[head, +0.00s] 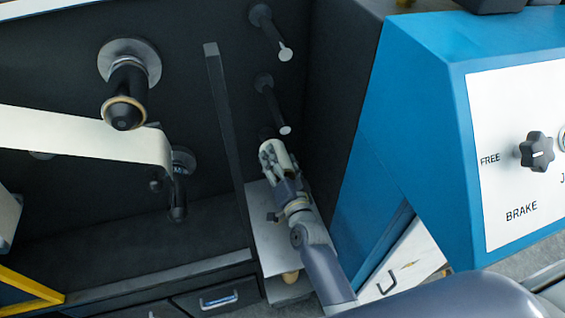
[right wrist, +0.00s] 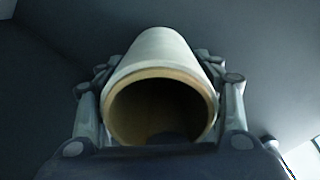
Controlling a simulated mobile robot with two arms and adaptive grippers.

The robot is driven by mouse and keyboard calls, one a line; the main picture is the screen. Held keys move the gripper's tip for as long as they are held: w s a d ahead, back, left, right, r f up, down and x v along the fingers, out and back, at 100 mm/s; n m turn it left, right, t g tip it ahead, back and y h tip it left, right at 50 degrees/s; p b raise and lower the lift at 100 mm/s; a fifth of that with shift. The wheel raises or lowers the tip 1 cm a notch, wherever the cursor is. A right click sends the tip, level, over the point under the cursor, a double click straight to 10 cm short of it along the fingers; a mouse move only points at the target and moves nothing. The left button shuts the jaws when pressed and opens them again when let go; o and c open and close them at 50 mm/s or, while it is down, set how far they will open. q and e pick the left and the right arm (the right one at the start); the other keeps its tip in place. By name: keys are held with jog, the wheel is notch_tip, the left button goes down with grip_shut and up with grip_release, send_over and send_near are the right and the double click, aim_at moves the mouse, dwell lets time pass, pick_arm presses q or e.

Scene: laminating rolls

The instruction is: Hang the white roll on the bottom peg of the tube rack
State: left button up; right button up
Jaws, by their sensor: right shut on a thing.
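The white roll (right wrist: 160,78) fills the middle of the right wrist view, its open tan-rimmed end facing the camera. My right gripper (head: 274,158) is shut on it, with fingers on both sides. In the head view only a pale part of the roll (head: 283,152) shows between the fingers. The tube rack's top peg (head: 270,32) and middle peg (head: 271,104) stick out from the dark panel, both bare. A dark round base just above the gripper may be the bottom peg; it is mostly hidden. I cannot tell whether the roll touches it. My left gripper is out of view.
A grey upright bar (head: 228,150) stands left of the pegs. The blue machine housing (head: 425,120) with its brake knob (head: 537,150) stands at right. Larger spindles (head: 127,85) and a white web (head: 85,138) are at left. A shelf (head: 275,238) lies below the gripper.

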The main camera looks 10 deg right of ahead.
jog(key=shift+w+d+r, duration=0.2)
jog(key=shift+w+r, duration=0.15)
jog(key=shift+r, duration=0.2)
jog(key=shift+w+d+r, duration=0.2)
jog(key=shift+w+r, duration=0.1)
jog(key=shift+r, duration=0.2)
jog(key=o, duration=1.2)
jog(key=shift+o, duration=0.2)
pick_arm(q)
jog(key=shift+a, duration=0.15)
pick_arm(e)
jog(key=shift+s, duration=0.1)
jog(key=shift+s+a+f, duration=0.35)
jog(key=shift+s+f, duration=0.2)
jog(key=shift+f, duration=0.05)
jog(key=shift+s+a+f, duration=0.1)
jog(key=shift+s+f, duration=0.15)
jog(key=shift+s, duration=0.25)
jog(key=shift+s+f, duration=0.25)
jog(key=shift+s, duration=0.25)
jog(key=s, duration=0.4)
jog(key=shift+s+d+r, duration=0.2)
jog(key=shift+s, duration=0.2)
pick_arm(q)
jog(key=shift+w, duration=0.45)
pick_arm(e)
jog(key=shift+s+f, duration=0.1)
jog(key=shift+s, duration=0.45)
